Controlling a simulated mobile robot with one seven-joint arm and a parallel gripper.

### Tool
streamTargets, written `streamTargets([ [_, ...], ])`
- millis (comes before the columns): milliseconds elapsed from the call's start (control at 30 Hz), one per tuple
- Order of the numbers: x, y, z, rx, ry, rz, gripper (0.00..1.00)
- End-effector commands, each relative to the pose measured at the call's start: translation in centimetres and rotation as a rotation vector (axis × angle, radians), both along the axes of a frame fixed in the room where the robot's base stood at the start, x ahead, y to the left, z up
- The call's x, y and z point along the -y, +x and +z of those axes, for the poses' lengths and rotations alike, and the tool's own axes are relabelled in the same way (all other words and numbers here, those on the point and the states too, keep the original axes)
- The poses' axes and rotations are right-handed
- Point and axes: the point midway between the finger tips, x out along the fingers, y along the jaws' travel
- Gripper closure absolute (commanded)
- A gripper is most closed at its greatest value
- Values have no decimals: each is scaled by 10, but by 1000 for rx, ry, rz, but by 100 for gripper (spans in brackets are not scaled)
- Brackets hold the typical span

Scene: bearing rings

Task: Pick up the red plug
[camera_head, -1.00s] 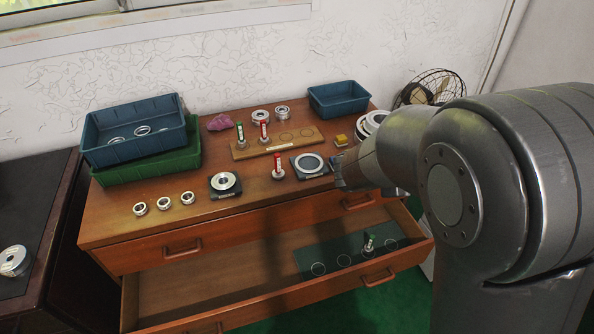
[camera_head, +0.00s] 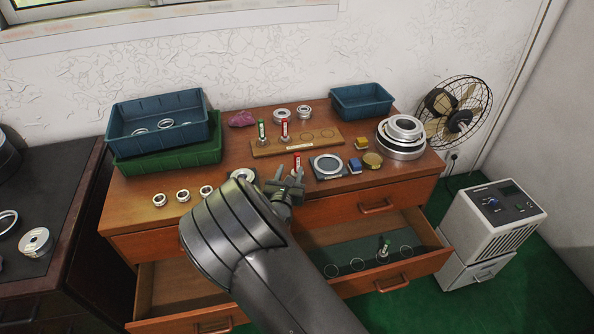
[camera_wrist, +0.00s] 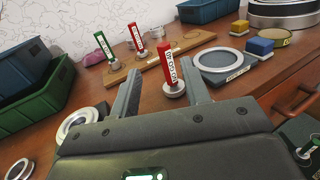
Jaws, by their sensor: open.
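A red plug (camera_head: 297,162) with a white label stands upright on the dresser top. In the wrist view, this red plug (camera_wrist: 168,64) rises from a round metal base, between and just beyond my finger ends. My gripper (camera_head: 288,178) is open and empty just in front of it; its two fingers also show in the wrist view (camera_wrist: 162,70). A second red plug (camera_head: 284,128) stands on the wooden board (camera_head: 325,142), beside a green plug (camera_head: 262,132). The lower part of the nearer red plug is hidden by my gripper in the head view.
A dark plate with a large ring (camera_head: 327,165) lies right of the nearer plug. Blue (camera_head: 354,110) and yellow (camera_head: 361,143) blocks lie farther right. Stacked bins (camera_head: 165,150) stand at the left. An open drawer (camera_head: 345,255) holds a green plug (camera_head: 385,246).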

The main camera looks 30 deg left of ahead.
Motion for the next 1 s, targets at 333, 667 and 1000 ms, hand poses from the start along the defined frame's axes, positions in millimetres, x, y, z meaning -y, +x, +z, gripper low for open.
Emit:
streamTargets([
  [333,-11,37,-1,0,0,-3,57],
  [667,-23,79,-6,-1,2,-4,57],
  [1000,-25,83,-6,-1,2,-3,61],
])
